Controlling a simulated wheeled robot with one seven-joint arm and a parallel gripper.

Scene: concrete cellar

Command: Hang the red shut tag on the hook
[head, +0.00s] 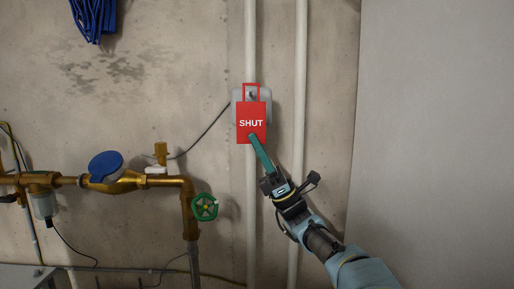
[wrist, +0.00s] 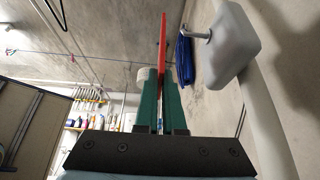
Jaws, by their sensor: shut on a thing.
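The red SHUT tag (head: 251,130) is upright in front of the wall, its open loop at the top. My gripper (head: 253,138) is shut on the tag's lower edge with its green fingers, coming from below right. The hook (head: 252,96) sticks out of a grey plate (head: 267,97) on a pipe; in the head view it shows inside the loop's outline. In the wrist view the tag (wrist: 162,42) is edge-on between the fingers (wrist: 162,75). There the hook (wrist: 196,35) points toward the tag from the grey plate (wrist: 232,42), with a gap between them.
Two pale vertical pipes (head: 300,60) run down the wall. Brass pipework with a blue cap (head: 105,166) and a green handwheel (head: 204,207) is at the left. A blue bundle (head: 93,18) hangs at the upper left. A plain grey wall (head: 435,130) bounds the right.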

